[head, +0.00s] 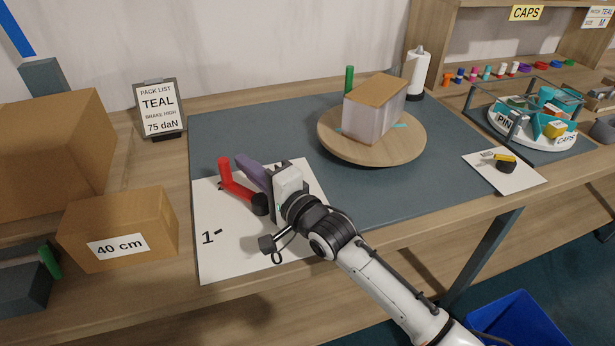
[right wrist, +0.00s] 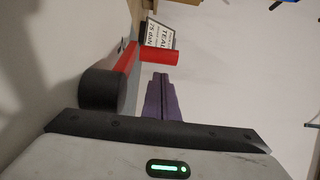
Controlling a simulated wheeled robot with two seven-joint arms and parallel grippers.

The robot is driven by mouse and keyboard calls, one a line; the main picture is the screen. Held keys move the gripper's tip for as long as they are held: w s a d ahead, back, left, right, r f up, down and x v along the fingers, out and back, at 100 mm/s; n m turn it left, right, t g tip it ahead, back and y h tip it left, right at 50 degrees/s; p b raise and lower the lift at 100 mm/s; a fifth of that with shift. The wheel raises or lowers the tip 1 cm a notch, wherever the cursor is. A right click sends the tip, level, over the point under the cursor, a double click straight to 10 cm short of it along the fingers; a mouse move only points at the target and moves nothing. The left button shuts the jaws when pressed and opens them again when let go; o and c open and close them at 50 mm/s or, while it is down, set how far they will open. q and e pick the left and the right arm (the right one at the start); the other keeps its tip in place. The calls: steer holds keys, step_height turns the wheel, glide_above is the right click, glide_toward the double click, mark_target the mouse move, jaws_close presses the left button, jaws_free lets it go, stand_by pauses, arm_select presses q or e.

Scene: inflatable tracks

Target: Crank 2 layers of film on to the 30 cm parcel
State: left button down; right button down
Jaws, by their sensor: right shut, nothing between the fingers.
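The parcel (head: 378,92) stands on a round wooden turntable (head: 345,148). Its top is bare cardboard, and its sides look covered in whitish, translucent film. The red crank (head: 238,188), with an upright grip and a black hub, stands on the white sheet marked 1. My right gripper (head: 243,163), with purple fingers, is shut and empty just right of the crank's red grip. In the right wrist view the shut fingers (right wrist: 161,92) point toward the red grip (right wrist: 158,57) and overlap it little; contact cannot be told. My left gripper is not in view.
A green post (head: 349,80) and a white roll (head: 418,73) stand behind the turntable. The 40 cm box (head: 120,228) and pack list sign (head: 158,108) are at left. A caps tray (head: 535,135) and a white card with a black-and-yellow knob (head: 505,162) are at right.

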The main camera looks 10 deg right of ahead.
steer(key=w+d, duration=0.1)
steer(key=d, duration=0.1)
steer(key=w+d, duration=0.1)
steer(key=shift+d, duration=0.35)
steer(key=s+d, duration=0.8)
steer(key=d, duration=0.1)
steer(key=s+d+b, duration=0.1)
steer(key=s+d, duration=0.4)
steer(key=shift+d, duration=0.2)
